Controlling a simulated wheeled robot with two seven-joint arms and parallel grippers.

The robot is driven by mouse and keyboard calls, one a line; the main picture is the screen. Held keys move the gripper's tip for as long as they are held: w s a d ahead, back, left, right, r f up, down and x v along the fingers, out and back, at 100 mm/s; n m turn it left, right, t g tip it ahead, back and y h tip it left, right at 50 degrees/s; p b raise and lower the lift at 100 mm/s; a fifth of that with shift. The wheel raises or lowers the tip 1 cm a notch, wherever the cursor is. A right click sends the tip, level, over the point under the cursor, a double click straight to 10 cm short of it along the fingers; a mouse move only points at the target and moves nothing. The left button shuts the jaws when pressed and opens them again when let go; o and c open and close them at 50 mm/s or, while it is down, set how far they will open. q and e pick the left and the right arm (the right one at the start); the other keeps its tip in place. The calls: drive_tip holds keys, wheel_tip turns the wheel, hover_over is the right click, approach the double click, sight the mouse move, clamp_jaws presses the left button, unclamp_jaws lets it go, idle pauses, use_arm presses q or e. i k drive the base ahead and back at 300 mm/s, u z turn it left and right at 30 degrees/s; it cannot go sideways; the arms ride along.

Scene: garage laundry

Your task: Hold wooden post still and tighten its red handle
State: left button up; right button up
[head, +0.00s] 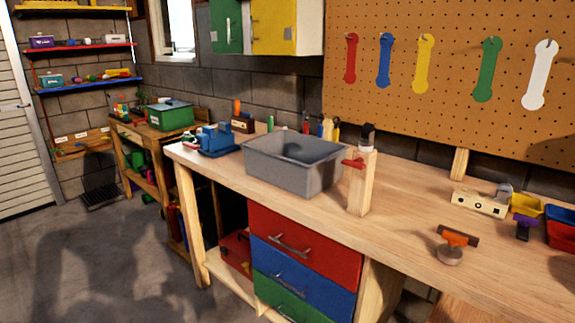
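A light wooden post (361,187) stands upright on the workbench (412,195), near its front edge and to the right of a grey bin. A red handle (354,163) sticks out to the left from the upper part of the post. A dark and pale object (367,138) shows at the top of the post; I cannot tell whether it is attached or stands behind. Neither of my grippers is in the head view, and nothing touches the post.
The grey bin (291,167) stands close left of the post, with a blue vise (214,139) further left. An orange-topped tool (453,246) and a wooden block (480,203) lie to the right. Bench space around the post's right side is clear. Drawers (304,242) are below.

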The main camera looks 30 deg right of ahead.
sight(357, 164)
drive_tip(key=z, duration=0.7)
drive_tip(key=i, duration=0.95)
drive_tip(key=z, duration=1.05)
